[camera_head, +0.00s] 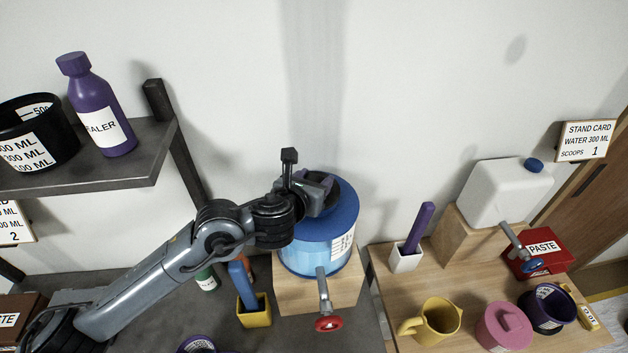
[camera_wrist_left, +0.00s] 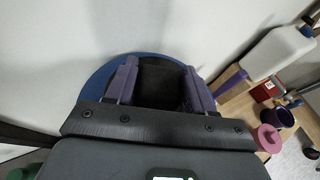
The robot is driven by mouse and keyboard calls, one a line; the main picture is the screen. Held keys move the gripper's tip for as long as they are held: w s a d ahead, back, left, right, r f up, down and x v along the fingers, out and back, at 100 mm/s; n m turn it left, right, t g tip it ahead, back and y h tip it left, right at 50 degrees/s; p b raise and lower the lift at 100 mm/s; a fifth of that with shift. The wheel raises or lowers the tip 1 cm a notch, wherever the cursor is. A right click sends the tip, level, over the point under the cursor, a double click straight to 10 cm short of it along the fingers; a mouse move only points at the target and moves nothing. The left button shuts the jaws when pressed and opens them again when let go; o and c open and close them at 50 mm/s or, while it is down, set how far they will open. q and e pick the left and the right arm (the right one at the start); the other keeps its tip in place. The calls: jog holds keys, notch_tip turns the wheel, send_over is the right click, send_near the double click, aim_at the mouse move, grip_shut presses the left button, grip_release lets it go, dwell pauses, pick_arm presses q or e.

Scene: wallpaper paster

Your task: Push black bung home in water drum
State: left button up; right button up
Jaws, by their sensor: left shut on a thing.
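The water drum (camera_head: 335,225) has a blue top, a light blue body and a white label, and stands on a wooden block. My left gripper (camera_head: 322,192) is over its top, coming in from the left. In the left wrist view, the gripper (camera_wrist_left: 160,85) has its two fingers on either side of the black bung (camera_wrist_left: 160,80), and is shut on it. The blue drum top (camera_wrist_left: 97,85) shows behind the fingers. The bung's lower end and the hole are hidden, so I cannot tell how deep it sits. My right gripper is out of view.
A tap with a red handle (camera_head: 328,323) juts from the drum's front. A yellow holder (camera_head: 254,311) stands left of the block. A shelf (camera_head: 100,175) with a purple bottle (camera_head: 97,110) is at left. A white canister (camera_head: 500,192) and a yellow jug (camera_head: 437,322) are at right.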

pick_arm(q)
jog(key=o, duration=1.2)
jog(key=shift+f, duration=0.1)
jog(key=p+v, duration=0.1)
jog(key=v, duration=0.8)
jog(key=shift+v, duration=0.9)
